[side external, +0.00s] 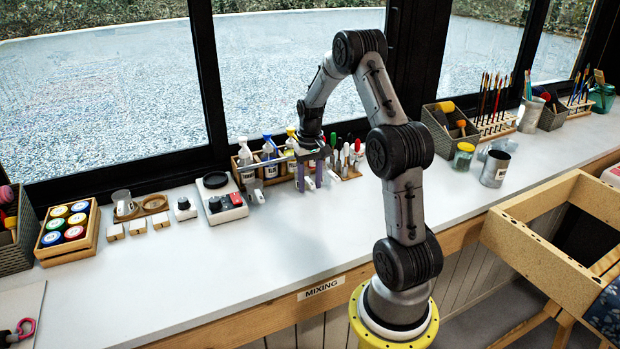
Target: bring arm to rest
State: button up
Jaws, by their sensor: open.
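My gripper (309,186) points down above the white counter (250,270), in front of a wooden rack of bottles. Its jaws are open and I see nothing held between them. My arm bends up and over from a yellow base at the front edge of the counter. The gripper covers part of the rack and of the markers behind it. I cannot tell exactly how high the fingertips are above the counter.
A wooden bottle rack (248,180) and marker holder (352,174) stand close behind my gripper. A small scale (225,207), a paint-jar tray (93,238) and small blocks (138,226) are left. A metal cup (494,168) is right. The counter's front middle is clear.

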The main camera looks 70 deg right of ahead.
jog(key=shift+c, duration=0.3)
grip_shut()
jog(key=shift+r, duration=0.25)
dwell(1.1)
jog(key=shift+r, duration=0.9)
jog(key=shift+r, duration=0.1)
